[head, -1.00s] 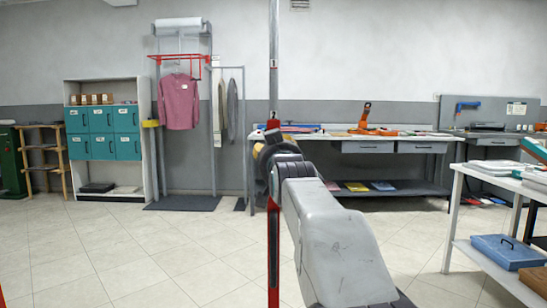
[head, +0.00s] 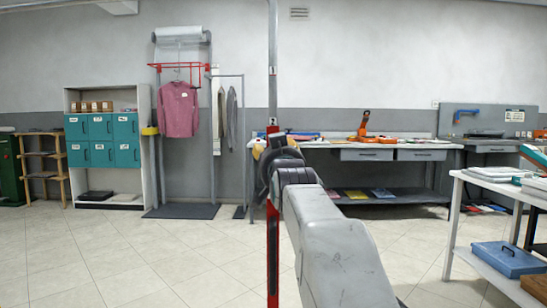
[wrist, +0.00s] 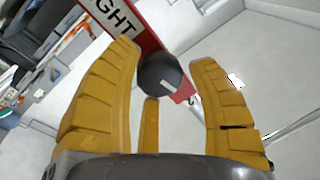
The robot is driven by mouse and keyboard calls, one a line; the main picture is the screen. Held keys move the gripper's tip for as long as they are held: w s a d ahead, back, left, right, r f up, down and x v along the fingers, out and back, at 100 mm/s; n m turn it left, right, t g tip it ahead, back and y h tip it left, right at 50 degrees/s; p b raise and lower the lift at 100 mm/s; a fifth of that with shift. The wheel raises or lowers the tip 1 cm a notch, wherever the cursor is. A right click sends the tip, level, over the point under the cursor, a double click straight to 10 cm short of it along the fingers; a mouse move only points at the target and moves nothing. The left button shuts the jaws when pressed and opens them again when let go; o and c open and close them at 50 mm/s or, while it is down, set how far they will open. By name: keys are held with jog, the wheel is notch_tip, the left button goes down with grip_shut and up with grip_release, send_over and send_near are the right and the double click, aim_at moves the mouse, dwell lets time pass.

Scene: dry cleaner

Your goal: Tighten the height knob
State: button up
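The height knob (wrist: 160,74) is a dark round knob with a pale mark, in the wrist view. It sits between the fingertips of my gripper (wrist: 164,66). The yellow fingers are spread; the left tip overlaps the knob's edge in the picture and a small gap shows at the right. I cannot tell whether either touches. A red and white sign (wrist: 108,20) ending in "GHT" is behind the knob. In the head view, my gripper (head: 262,150) is at the red and grey post (head: 273,240), mostly hidden by my wrist; the knob is hidden there.
A workbench (head: 375,144) with tools stands behind the post. A white table (head: 485,181) with a blue case (head: 508,258) stands at the right. A pink shirt (head: 179,110) hangs on a stand, beside teal lockers (head: 101,140). The floor at left is clear.

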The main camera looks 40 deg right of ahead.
jog(key=shift+o, duration=0.8)
jog(key=shift+w+f, duration=0.1)
jog(key=shift+f, duration=0.05)
jog(key=v, duration=1.2)
